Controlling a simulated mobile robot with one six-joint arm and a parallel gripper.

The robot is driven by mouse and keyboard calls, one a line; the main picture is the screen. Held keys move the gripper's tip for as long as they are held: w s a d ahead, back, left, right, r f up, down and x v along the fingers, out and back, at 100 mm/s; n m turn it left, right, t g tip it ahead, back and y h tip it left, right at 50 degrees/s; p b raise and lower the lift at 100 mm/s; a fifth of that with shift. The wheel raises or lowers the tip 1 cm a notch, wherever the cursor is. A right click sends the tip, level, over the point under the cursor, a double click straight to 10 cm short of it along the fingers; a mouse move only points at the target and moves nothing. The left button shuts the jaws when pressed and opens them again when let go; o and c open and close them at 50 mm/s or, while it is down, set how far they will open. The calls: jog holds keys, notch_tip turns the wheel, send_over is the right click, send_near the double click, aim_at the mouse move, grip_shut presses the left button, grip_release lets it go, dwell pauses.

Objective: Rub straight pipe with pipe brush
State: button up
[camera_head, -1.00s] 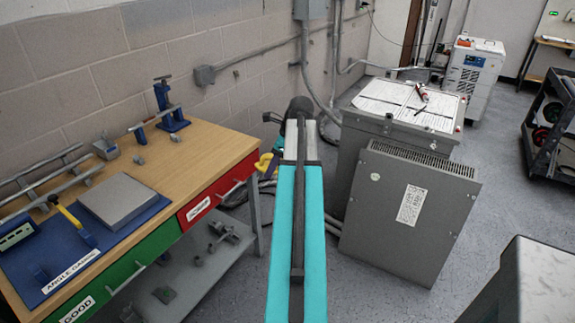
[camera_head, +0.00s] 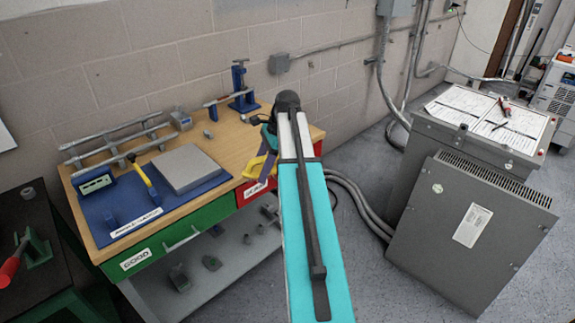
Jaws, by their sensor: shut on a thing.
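My gripper (camera_head: 258,166) is beyond my teal arm, over the front right of the wooden workbench. Yellow parts show at its end, with a slim dark piece beside them. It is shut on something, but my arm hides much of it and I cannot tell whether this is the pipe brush. A short pipe (camera_head: 222,100) with a reddish end lies across the blue vise (camera_head: 242,88) at the bench's back right. Grey pipes (camera_head: 115,132) lie along a rack at the back left. I cannot tell which is the straight pipe. My gripper is apart from the vise and the rack.
A blue mat (camera_head: 150,221) holds a grey block (camera_head: 190,170), a yellow-handled tool (camera_head: 146,180) and a gauge (camera_head: 95,180). A dark bench (camera_head: 45,270) stands at left. Grey transformer cabinets (camera_head: 470,230) stand at right. The bench front (camera_head: 222,190) has some bare wood.

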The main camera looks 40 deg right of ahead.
jog(key=w+a+n+g, duration=0.2)
jog(key=a+n, duration=0.4)
jog(key=a, duration=1)
jog(key=w+a+n+g, duration=0.2)
jog(key=w+a+n, duration=0.2)
jog(key=a, duration=1.3)
jog(key=n, duration=0.2)
jog(key=shift+w+a+n+g, duration=0.2)
jog(key=shift+n+g, duration=0.2)
jog(key=shift+s+h, duration=0.1)
jog(key=shift+h, duration=0.2)
